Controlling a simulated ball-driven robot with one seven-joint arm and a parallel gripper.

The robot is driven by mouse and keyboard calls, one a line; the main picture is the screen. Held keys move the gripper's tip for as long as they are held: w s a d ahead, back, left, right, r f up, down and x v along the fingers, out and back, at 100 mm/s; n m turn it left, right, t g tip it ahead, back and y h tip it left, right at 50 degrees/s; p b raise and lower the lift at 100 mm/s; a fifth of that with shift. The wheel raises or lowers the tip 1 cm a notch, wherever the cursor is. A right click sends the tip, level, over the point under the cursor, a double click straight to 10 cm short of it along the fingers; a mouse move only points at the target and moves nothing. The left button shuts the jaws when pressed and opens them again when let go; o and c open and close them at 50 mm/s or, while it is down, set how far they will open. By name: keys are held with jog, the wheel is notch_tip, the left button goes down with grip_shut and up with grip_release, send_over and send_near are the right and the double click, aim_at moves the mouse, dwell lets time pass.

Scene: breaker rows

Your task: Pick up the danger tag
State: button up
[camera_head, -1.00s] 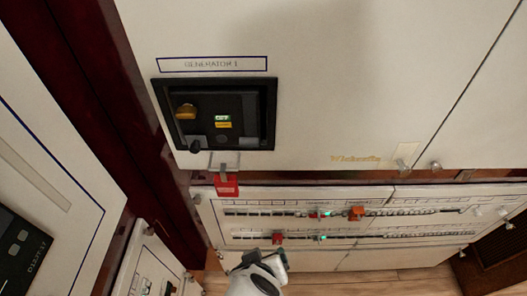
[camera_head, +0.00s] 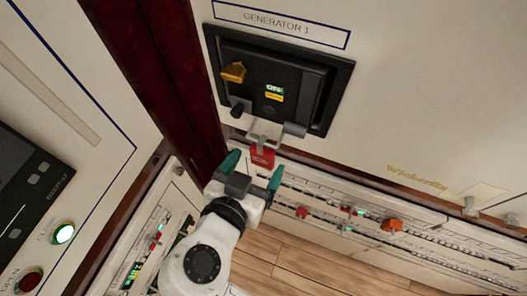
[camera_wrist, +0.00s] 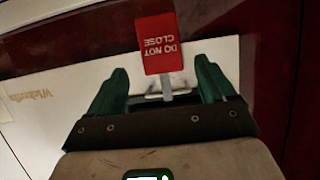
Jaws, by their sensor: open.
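The danger tag (camera_head: 262,157) is a small red tag hanging from a grey bracket (camera_head: 265,134) below the GENERATOR 1 breaker (camera_head: 275,85). In the wrist view the red tag (camera_wrist: 160,42) reads DO NOT CLOSE upside down, with a grey strip running from it toward the bracket between my fingers. My gripper (camera_head: 253,169) is open, its green fingers pointing up toward the tag. In the wrist view the gripper (camera_wrist: 162,70) has one finger on either side of the tag's line, with clear gaps. The tag appears beyond the fingertips, not gripped.
Lower breaker rows (camera_head: 350,222) with orange-red pieces (camera_head: 391,225) lie to the right. A side panel (camera_head: 75,110) with a green-lit button (camera_head: 64,233) stands at left. Wooden floor shows below.

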aim_at(260, 157)
jog(key=shift+f+p+x, duration=0.2)
jog(key=shift+p+x, duration=0.15)
jog(key=shift+x, duration=2)
jog(key=shift+a, duration=0.2)
jog(key=shift+c, duration=0.3)
jog(key=c, duration=1)
jog(key=shift+r, duration=0.1)
